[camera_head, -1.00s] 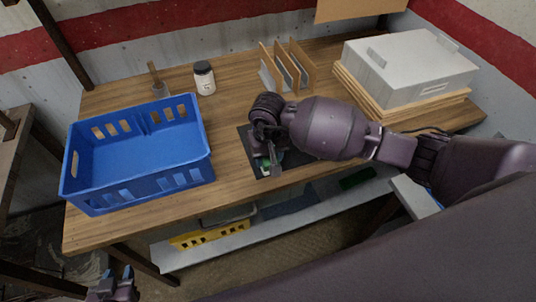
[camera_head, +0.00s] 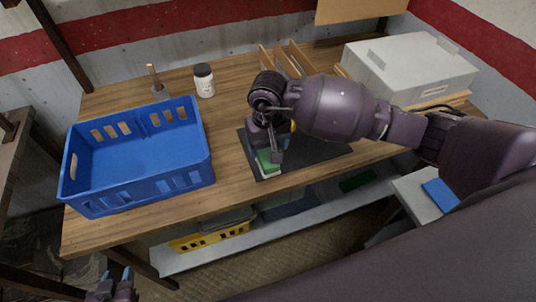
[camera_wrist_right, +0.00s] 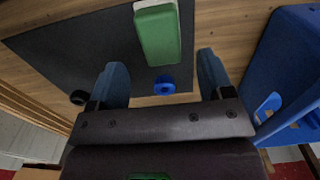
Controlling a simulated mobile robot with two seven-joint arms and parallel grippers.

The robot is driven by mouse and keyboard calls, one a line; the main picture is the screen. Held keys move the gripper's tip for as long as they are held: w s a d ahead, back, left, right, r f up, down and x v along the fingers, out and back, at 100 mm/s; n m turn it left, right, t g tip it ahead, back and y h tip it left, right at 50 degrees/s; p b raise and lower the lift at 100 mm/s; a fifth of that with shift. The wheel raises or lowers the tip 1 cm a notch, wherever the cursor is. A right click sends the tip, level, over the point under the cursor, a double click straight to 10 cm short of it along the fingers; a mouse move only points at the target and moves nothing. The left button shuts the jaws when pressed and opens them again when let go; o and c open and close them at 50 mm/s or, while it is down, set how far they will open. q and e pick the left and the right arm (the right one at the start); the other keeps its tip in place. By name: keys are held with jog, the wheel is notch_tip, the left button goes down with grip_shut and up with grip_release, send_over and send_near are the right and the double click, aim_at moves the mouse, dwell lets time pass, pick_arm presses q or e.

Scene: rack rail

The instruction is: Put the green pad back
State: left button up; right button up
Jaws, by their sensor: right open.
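The green pad (camera_head: 268,160), a green block with a pale underside, lies on the dark mat (camera_head: 318,150) near its left front corner. In the right wrist view the pad (camera_wrist_right: 158,32) lies beyond the fingertips, apart from them. My right gripper (camera_head: 275,146) is above the mat, partly covering the pad in the head view. Its two blue fingers stand wide apart in the wrist view (camera_wrist_right: 162,75) with nothing held between them. My left gripper (camera_head: 116,274) is low at the bottom left, away from the table, with its fingertips apart and empty.
A blue crate (camera_head: 190,180) stands left of the mat. A white jar (camera_head: 204,80), a wooden rack (camera_head: 292,58) and a grey box (camera_head: 410,65) stand behind. A blue ring (camera_wrist_right: 165,85) and a black ring (camera_wrist_right: 78,97) show near the mat. A yellow basket (camera_head: 210,238) is below.

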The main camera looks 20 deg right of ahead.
aim_at(268, 157)
notch_tip(268, 157, up, 6)
jog(key=shift+r+b, duration=0.25)
jog(key=shift+b, duration=0.05)
dwell(0.4)
